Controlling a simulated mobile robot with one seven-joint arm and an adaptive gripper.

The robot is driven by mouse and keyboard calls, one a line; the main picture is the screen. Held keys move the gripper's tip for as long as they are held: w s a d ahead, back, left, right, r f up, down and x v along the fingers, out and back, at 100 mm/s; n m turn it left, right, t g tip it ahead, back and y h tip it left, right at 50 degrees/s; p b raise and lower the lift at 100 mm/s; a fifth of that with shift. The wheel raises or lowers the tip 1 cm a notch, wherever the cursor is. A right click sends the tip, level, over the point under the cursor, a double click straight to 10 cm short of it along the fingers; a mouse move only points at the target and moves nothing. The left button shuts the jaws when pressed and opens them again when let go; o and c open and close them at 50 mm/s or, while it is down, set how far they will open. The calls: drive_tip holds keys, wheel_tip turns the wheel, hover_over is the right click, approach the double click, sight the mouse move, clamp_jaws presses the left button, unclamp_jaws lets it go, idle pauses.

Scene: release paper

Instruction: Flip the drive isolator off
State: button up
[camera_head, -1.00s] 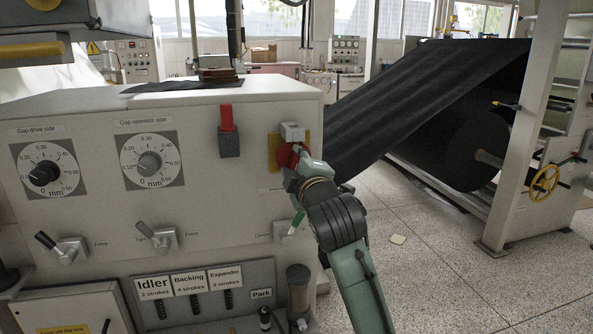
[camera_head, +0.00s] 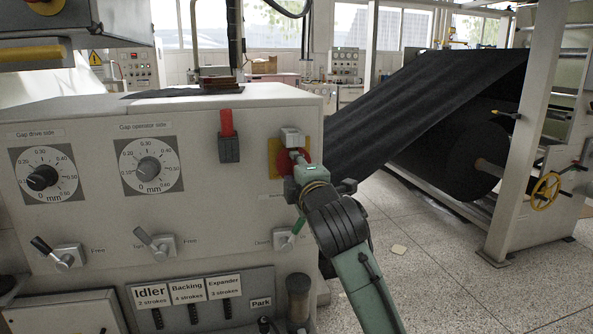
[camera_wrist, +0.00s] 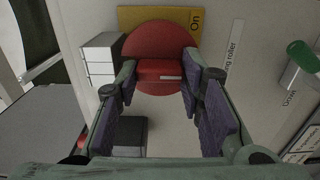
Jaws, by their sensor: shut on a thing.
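The drive isolator is a round red switch (camera_head: 284,162) on a yellow plate (camera_head: 272,158), at the right end of the pale machine panel. In the wrist view its red disc (camera_wrist: 160,38) carries a raised red bar (camera_wrist: 158,69) with a small white mark, and the yellow plate reads "On" at its right. My gripper (camera_wrist: 160,66) has its fingers on either side of the red bar and is shut on it. In the head view my gripper (camera_head: 300,165) reaches the switch from the lower right and covers part of it.
A grey box (camera_head: 292,137) sits close above the switch. A dark block with a red lever (camera_head: 228,124) is to its left, and a green-tipped lever (camera_head: 297,226) is just below my gripper. Dials (camera_head: 149,168) fill the panel's left. Open floor lies to the right.

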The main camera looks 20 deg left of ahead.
drive_tip(key=o, duration=1.2)
drive_tip(key=shift+c, duration=0.2)
drive_tip(key=v, duration=0.8)
